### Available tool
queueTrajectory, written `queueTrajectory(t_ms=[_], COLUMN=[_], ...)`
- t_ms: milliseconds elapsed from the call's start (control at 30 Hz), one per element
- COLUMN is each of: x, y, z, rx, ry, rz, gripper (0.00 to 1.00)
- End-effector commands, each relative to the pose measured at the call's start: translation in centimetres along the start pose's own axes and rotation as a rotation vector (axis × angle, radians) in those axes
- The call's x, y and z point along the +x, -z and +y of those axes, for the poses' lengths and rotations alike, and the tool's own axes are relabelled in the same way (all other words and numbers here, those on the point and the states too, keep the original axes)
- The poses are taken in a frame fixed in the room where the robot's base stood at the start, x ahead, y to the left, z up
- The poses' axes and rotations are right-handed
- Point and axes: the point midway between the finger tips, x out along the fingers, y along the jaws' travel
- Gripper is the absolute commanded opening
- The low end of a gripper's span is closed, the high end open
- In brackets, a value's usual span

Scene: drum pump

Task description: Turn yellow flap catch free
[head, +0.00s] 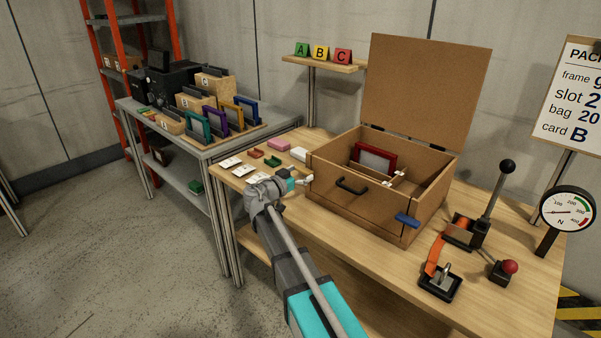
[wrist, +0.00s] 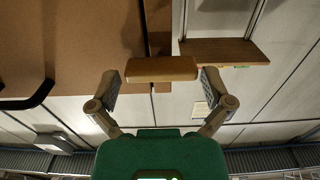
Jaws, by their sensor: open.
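The wooden box (head: 365,200) stands on the bench with its lid (head: 425,90) raised. A blue catch (head: 407,220) sits at its front right corner. My gripper (head: 303,180) is at the box's front left corner, fingers open. In the wrist view, a short brownish-yellow bar (wrist: 161,69) lies crosswise between my open fingertips (wrist: 162,80), beside the box's edge. It looks like the yellow catch, its colour dull in shade. I cannot tell whether a finger touches it. In the head view the yellow catch cannot be made out behind my gripper.
A black handle (head: 351,186) is on the box front, right of my gripper. Loose cards and blocks (head: 272,160) lie left of the box. A lever press (head: 480,230) and an orange strap (head: 433,256) stand at the right. A shelf (head: 322,63) with lettered cards is behind.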

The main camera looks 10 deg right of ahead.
Motion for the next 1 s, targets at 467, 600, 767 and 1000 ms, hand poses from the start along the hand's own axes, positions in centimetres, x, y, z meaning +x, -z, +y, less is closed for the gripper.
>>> queueTrajectory(t_ms=[467,600,767,1000], x=[1.4,1.4,1.4,1.1], y=[0.0,0.0,0.0,0.0], z=[0.0,0.0,0.0,-0.2], rx=[0.0,0.0,0.0,-0.005], ry=[0.0,0.0,-0.001,0.003], rz=[0.0,0.0,0.0,0.0], gripper=[1.0,0.87,0.57,0.44])
